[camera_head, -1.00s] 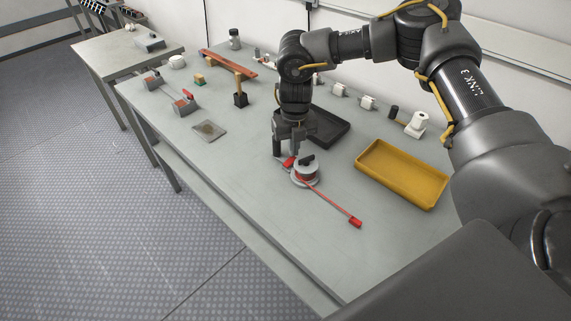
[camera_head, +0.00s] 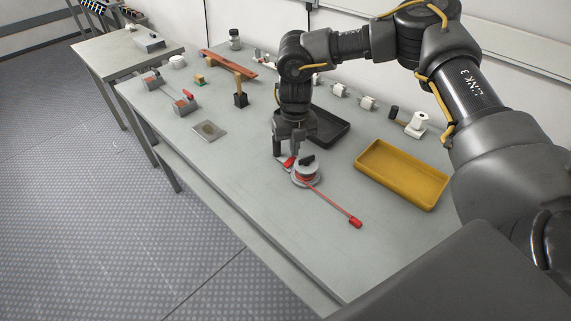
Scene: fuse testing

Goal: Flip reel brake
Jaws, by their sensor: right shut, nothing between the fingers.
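The small red brake lever (camera_head: 289,162) is at the reel's left side. My right gripper (camera_head: 285,154) points down at the brake lever, right beside the reel. It is shut with nothing held; whether its fingers touch the lever cannot be made out. My left gripper is not in view.
A yellow tray (camera_head: 402,201) lies right of the reel, and a black tray (camera_head: 329,127) lies behind my gripper. A flat grey plate (camera_head: 209,131) and a device with red parts (camera_head: 184,104) are on the left. The table's front left is clear.

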